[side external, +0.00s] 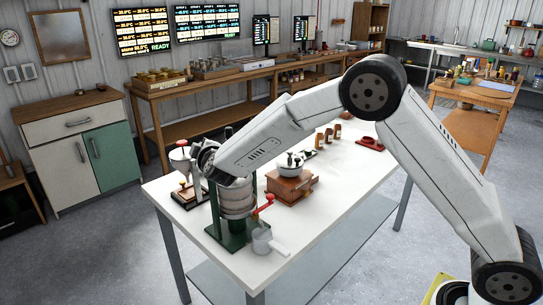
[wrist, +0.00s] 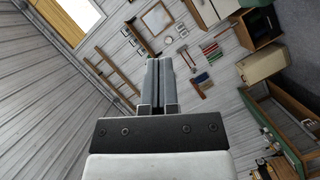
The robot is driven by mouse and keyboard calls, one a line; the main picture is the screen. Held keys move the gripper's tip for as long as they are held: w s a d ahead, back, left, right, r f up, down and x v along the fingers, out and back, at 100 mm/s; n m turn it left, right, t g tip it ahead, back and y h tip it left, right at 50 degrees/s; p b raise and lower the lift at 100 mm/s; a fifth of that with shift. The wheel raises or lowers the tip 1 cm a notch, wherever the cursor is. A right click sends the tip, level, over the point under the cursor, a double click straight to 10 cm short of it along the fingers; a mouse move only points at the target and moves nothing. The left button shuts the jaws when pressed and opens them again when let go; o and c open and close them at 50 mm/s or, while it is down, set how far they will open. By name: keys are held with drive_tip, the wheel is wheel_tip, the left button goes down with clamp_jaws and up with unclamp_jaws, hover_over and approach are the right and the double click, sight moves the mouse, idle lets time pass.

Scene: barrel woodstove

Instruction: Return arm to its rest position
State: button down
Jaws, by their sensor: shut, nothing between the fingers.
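My gripper (wrist: 156,62) shows in the wrist view with its two grey fingers side by side, shut and empty. It points at a corrugated wall. In the side external view my arm reaches in from the right, bends high over the white table (side external: 330,205) and comes down to the left. Its wrist end is over the table's left part, close to a metal drum on a green stand (side external: 230,230). I cannot tell from this view whether they touch. The fingers are not clearly visible there.
A wooden box with a metal top (side external: 290,187), a red-handled pot (side external: 264,240) and a white-topped press (side external: 180,158) stand on the table near my wrist. The table's front right is clear.

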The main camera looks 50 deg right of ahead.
drive_tip(key=s+d+f+m+g+y, duration=0.2)
drive_tip(key=s+f+g, duration=0.1)
drive_tip(key=s, duration=0.9)
drive_tip(key=s+d+f+m+g+y, duration=0.2)
drive_tip(key=s+f+m+g, duration=0.1)
drive_tip(key=s, duration=0.9)
drive_tip(key=s+d+f+m+g+y, duration=0.1)
drive_tip(key=s+g, duration=0.5)
drive_tip(key=s, duration=0.7)
wheel_tip(320, 180, down, 4)
drive_tip(key=shift+d+r+m+y, duration=0.25)
drive_tip(key=shift+d+m+y, duration=0.15)
drive_tip(key=shift+d+m, duration=0.55)
drive_tip(key=shift+a, duration=0.15)
